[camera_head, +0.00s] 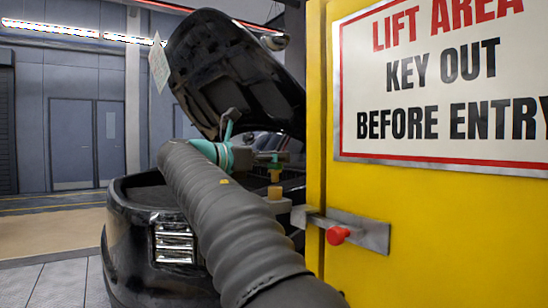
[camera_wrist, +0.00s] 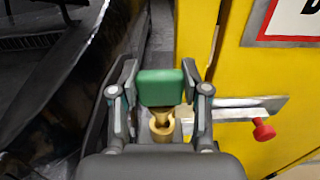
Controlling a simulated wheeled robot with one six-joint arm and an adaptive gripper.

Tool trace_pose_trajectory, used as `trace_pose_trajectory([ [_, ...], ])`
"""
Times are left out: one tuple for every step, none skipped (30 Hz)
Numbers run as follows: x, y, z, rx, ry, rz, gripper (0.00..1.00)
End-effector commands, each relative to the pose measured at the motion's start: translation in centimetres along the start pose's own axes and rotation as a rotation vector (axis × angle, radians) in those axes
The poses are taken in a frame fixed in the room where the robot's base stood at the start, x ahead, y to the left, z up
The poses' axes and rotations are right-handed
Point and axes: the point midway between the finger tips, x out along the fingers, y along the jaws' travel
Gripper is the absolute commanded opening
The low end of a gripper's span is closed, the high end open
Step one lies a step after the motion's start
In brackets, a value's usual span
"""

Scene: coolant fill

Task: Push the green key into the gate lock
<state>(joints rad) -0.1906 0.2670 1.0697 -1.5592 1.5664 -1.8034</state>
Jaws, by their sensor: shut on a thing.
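The green key (camera_wrist: 160,87) has a green block head and a brass shank, and sits between the two fingers of my gripper (camera_wrist: 160,85), which is shut on it. In the head view my gripper (camera_head: 268,158) is beside the yellow gate, partly hidden by my arm. The brass gate lock (camera_wrist: 163,129) is a round collar directly under the key in the wrist view. In the head view the lock (camera_head: 276,194) stands below the key's brass part (camera_head: 275,176), which points down at it. I cannot tell how far the tip is inside the lock.
The yellow gate panel (camera_head: 430,255) with a lift-area sign (camera_head: 440,90) fills the right. A metal latch bar (camera_head: 365,231) with a red knob (camera_head: 338,235) is fixed across it. A black car with its hood (camera_head: 235,80) raised stands behind on the left, close to my arm.

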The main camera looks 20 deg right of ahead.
Motion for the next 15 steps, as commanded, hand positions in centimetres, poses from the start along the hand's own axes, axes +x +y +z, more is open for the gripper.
trace_pose_trajectory([
  [0.00, 0.00, -0.06, 0.000, 0.000, 0.000, 0.10],
  [0.00, 0.00, -0.10, 0.000, 0.000, 0.000, 0.10],
  [0.00, -0.01, -0.17, 0.000, 0.000, 0.000, 0.10],
  [0.00, -0.01, -0.23, 0.000, 0.000, 0.000, 0.10],
  [0.00, 0.00, -0.30, 0.000, 0.000, 0.000, 0.10],
  [0.00, 0.00, -0.39, 0.000, 0.000, 0.000, 0.10],
  [0.00, 0.00, -0.46, 0.000, 0.000, 0.000, 0.10],
  [0.01, 0.00, -0.52, 0.000, 0.000, 0.000, 0.10],
  [0.01, 0.00, -0.62, 0.000, 0.000, 0.000, 0.10],
  [0.01, 0.00, -0.68, 0.000, 0.000, 0.000, 0.10],
  [0.01, 0.00, -0.75, 0.000, 0.000, 0.000, 0.10],
  [0.01, 0.00, -0.83, 0.000, 0.000, 0.000, 0.10],
  [0.01, 0.00, -0.89, 0.000, 0.000, 0.000, 0.10],
  [0.01, 0.00, -0.96, 0.000, 0.000, 0.000, 0.10],
  [0.01, 0.00, -1.04, 0.000, 0.000, 0.000, 0.10],
])
